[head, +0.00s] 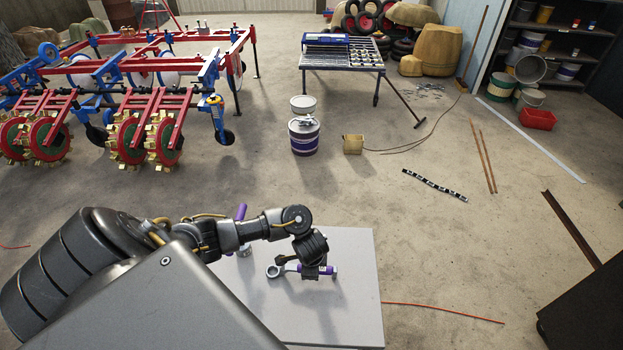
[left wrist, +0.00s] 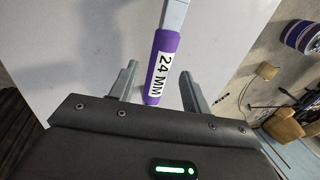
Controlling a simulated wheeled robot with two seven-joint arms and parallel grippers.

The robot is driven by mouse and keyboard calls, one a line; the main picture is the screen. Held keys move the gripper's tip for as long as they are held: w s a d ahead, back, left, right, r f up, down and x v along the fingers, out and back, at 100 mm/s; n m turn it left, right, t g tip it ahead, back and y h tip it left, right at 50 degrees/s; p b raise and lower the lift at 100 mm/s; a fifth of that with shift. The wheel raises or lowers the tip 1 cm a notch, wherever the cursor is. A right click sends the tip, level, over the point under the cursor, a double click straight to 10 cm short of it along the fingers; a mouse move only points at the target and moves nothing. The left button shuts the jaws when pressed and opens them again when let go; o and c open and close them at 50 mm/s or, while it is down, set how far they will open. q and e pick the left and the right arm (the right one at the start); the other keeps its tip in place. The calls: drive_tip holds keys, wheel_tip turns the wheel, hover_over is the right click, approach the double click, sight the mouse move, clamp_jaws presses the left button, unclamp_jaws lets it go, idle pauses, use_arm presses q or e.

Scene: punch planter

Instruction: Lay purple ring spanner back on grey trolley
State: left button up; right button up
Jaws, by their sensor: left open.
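The purple ring spanner (head: 292,267) is at the grey trolley's top (head: 345,310), its grey ring end to the left and its purple sleeve to the right. In the left wrist view its purple sleeve (left wrist: 162,68) reads "24 MM". My left gripper (head: 316,274) is above the sleeve end. In the left wrist view my left gripper (left wrist: 158,85) is open, one finger on each side of the sleeve, with gaps visible. Whether the spanner rests flat on the trolley is hard to tell. My right gripper is not in view.
Another purple-handled item (head: 241,212) shows behind my left arm. A purple-and-white drum (head: 304,138) and a small tan box (head: 353,144) stand on the floor beyond the trolley. The trolley top's right side is clear.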

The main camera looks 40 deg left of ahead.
use_arm(q)
drive_tip(key=p+v, duration=0.5)
drive_tip(key=v, duration=0.3)
drive_tip(key=shift+f, duration=0.1)
